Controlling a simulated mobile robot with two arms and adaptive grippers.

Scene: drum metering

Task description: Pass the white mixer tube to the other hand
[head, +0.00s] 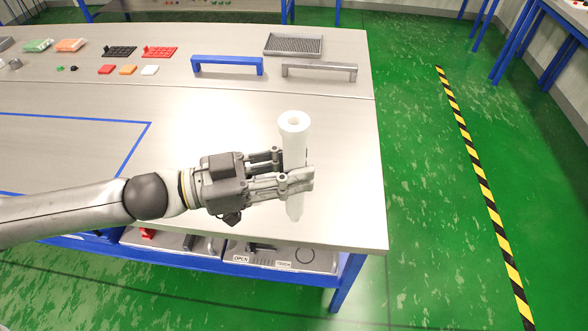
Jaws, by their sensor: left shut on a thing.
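The white mixer tube (294,143) is upright in the head view, over the right part of the steel table (220,130). Its round open top faces up. My left gripper (296,176) comes in from the left and is shut on the tube around its middle. The fingers hide part of the tube. Its lower end shows below the fingers; I cannot tell whether it touches the table. My right gripper is not in view.
A blue handle (227,66), a grey handle (319,71) and a dark mesh tray (293,45) lie at the back. Small coloured parts lie back left. Bins (283,257) sit under the front edge. Green floor lies right of the table.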

